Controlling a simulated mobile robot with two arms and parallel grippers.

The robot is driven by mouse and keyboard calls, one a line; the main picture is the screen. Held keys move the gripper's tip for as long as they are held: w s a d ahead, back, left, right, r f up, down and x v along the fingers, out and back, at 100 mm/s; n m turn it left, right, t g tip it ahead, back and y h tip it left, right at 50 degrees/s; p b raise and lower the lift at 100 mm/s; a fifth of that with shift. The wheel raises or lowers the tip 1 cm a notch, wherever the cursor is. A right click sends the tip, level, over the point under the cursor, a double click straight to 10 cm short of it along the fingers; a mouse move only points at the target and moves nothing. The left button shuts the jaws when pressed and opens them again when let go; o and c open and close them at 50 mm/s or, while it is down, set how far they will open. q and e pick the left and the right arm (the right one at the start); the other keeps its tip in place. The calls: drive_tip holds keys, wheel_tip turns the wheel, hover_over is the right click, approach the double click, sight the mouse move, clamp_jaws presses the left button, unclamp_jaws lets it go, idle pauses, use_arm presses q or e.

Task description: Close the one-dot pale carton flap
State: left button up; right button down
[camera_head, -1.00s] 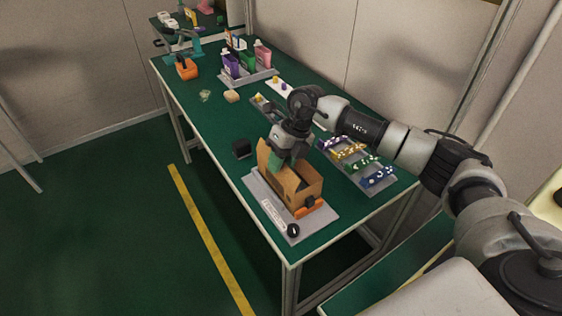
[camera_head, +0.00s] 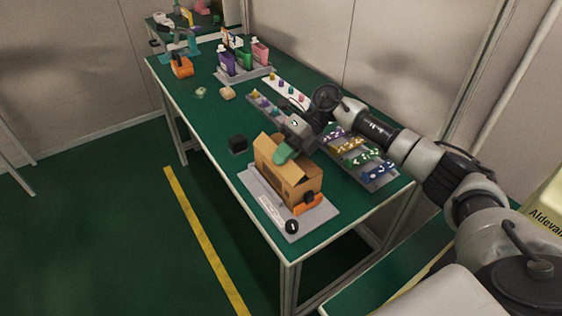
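A brown cardboard carton (camera_head: 293,187) stands on a grey plate (camera_head: 258,193) at the table's near end. One flap (camera_head: 262,147) at its far left side stands up and leans. The front part of the top looks covered by a panel. No dot mark can be made out at this size. My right gripper (camera_head: 282,155) reaches in from the right with its green fingertips low over the carton top, beside the raised flap. Whether the fingertips touch the carton, or how far apart they are, I cannot tell. My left gripper is not in view.
A black block (camera_head: 238,143) lies left of the carton. A tray of coloured small parts (camera_head: 377,172) is to its right. An orange piece (camera_head: 307,204) and black round knob (camera_head: 292,226) are at the plate's near end. Bottles in a grey rack (camera_head: 243,75) stand farther back.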

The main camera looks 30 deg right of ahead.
idle(0.3)
drive_tip(key=c, duration=1.3)
unclamp_jaws()
drive_tip(key=shift+c, duration=0.2)
